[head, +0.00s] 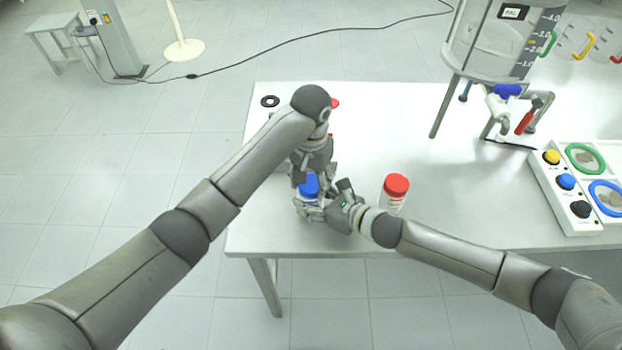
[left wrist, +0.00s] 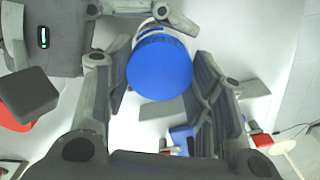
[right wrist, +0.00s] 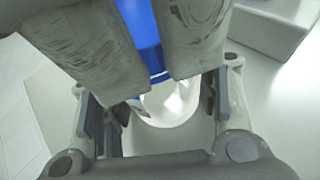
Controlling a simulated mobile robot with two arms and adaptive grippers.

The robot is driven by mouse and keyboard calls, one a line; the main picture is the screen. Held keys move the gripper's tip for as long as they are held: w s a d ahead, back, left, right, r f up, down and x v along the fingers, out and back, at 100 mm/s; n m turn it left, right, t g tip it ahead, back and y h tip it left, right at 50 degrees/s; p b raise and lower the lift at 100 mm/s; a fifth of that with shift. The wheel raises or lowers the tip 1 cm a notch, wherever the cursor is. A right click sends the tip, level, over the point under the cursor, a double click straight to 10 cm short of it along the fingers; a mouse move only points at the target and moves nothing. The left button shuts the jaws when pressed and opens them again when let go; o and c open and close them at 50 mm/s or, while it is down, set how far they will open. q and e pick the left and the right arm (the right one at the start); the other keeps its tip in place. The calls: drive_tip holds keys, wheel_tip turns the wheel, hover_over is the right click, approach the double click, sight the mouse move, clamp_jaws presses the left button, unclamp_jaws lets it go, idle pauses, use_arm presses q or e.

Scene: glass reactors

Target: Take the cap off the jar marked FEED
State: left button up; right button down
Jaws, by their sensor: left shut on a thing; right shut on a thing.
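A jar with a blue cap (head: 309,186) stands near the front left of the table; its marking cannot be read. My left gripper (head: 311,180) is shut on the blue cap from above. The cap's round top (left wrist: 160,76) lies between its fingers in the left wrist view. My right gripper (head: 327,208) is shut on the jar's body from the side. In the right wrist view the pale jar body (right wrist: 172,103) shows between its fingers, below the blue cap (right wrist: 142,28). The grippers hide most of the jar, and I cannot tell whether the cap is still seated.
A red-capped jar (head: 396,189) stands just right of my right gripper. Red items (head: 335,103) and a black ring (head: 269,101) lie behind my left arm. A glass reactor (head: 492,45) on legs and a button panel (head: 577,202) are at right.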

use_arm(q)
drive_tip(key=n, duration=0.6)
drive_tip(key=shift+s+d, duration=0.1)
drive_tip(key=shift+d, duration=0.05)
drive_tip(key=n, duration=0.3)
drive_tip(key=shift+n, duration=0.3)
drive_tip(key=n, duration=0.3)
drive_tip(key=o, duration=1.1)
